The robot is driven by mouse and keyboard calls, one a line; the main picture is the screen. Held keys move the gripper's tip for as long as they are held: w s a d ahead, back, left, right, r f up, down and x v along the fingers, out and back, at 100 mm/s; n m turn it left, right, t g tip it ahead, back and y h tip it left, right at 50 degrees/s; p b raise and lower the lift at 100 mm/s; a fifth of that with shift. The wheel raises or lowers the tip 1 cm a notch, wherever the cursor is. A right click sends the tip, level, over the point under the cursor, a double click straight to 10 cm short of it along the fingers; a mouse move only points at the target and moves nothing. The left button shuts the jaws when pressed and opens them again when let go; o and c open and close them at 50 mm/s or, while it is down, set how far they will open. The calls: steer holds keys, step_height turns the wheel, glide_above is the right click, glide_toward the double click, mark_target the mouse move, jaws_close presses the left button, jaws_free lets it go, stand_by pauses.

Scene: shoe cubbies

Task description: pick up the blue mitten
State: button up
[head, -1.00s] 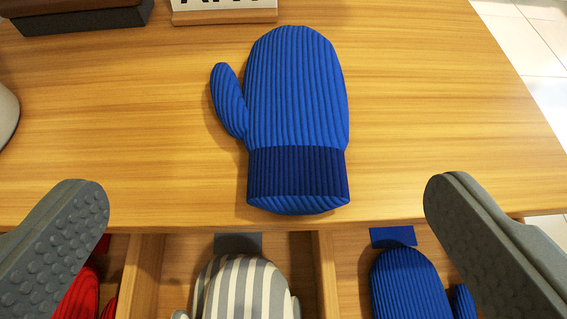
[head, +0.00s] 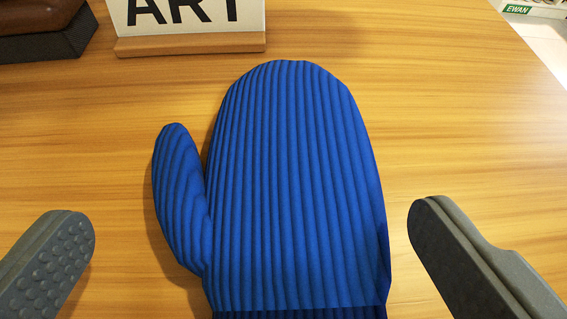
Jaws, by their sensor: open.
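A blue ribbed mitten (head: 295,190) lies flat on the wooden top, fingers pointing away from me and thumb on the left. Its darker cuff (head: 300,313) is cut off by the bottom edge of the view. My gripper (head: 252,222) is open, with one grey finger to the left of the mitten and one to the right. Neither finger appears to touch it; the gap is wider than the mitten. How high the fingers are above the wood is hard to tell.
A white sign reading ART in a wooden base (head: 190,44) stands behind the mitten. A dark box with a brown object on it (head: 48,38) is at the far left. The wooden top (head: 470,110) is clear to the right. Pale floor and a green EWAN label (head: 517,9) show beyond.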

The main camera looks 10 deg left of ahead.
mark_target(262, 191)
steer(key=b+x, duration=0.1)
steer(key=x, duration=0.2)
steer(key=shift+w+d, duration=0.15)
steer(key=shift+w, duration=0.1)
steer(key=shift+w+f, duration=0.2)
steer(key=shift+w, duration=0.35)
steer(key=c, duration=0.7)
